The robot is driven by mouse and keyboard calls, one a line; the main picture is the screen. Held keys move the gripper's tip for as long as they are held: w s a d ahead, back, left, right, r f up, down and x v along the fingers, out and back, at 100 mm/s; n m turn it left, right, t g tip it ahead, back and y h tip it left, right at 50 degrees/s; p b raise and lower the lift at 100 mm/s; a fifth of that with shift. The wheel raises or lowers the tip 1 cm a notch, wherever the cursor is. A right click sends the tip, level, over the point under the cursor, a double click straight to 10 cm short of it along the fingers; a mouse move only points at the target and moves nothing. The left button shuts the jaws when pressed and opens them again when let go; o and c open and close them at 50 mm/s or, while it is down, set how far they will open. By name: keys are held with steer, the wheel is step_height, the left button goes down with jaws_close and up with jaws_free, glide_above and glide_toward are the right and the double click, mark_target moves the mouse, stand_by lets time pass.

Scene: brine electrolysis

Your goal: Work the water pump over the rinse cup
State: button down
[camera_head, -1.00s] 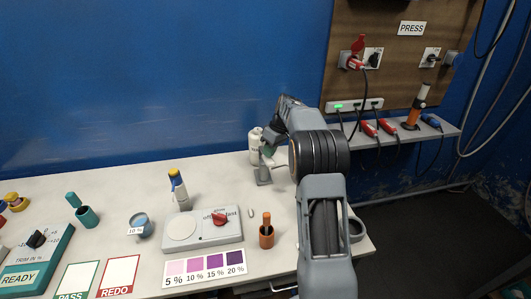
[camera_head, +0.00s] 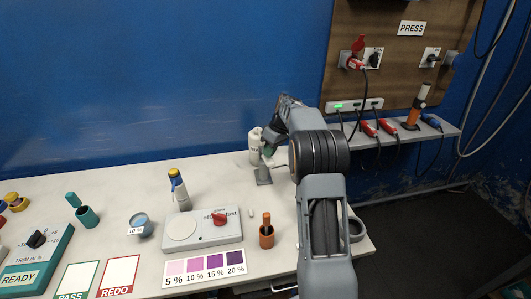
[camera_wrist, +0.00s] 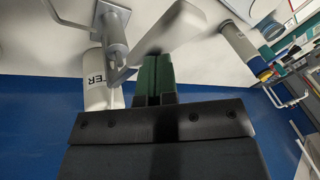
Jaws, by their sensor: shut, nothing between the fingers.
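The water pump has a grey stand (camera_head: 263,174) at the back of the bench, beside a white bottle (camera_head: 254,146). In the wrist view, the grey pump body (camera_wrist: 115,38) stands next to the white bottle (camera_wrist: 99,80), whose label reads in part "TER". A pale lever-like arm (camera_wrist: 172,27) lies just beyond my green fingertips (camera_wrist: 152,78). My gripper (camera_head: 267,150) is shut and empty, close beside the pump; whether it touches the lever I cannot tell. I cannot pick out the rinse cup with certainty.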

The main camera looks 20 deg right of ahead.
step_height(320, 180, down, 6)
steer(key=f+b, duration=0.1)
steer(key=b, duration=0.4)
step_height(320, 180, up, 7)
steer(key=p, duration=0.5)
stand_by(1.8)
steer(key=shift+r+p, duration=0.1)
steer(key=shift+p, duration=0.45)
stand_by(0.9)
stand_by(0.4)
steer(key=r+p, duration=0.1)
steer(key=w+r+p, duration=0.1)
steer(key=r+p, duration=0.1)
steer(key=shift+d, duration=0.1)
steer(key=shift+w+d+r+p, duration=0.1)
steer(key=shift+w+r+p, duration=0.2)
steer(key=shift+r+p, duration=0.35)
steer(key=shift+w+d+r+p, duration=0.1)
steer(key=shift+w+r+p, duration=0.2)
steer(key=shift+r+p, duration=0.3)
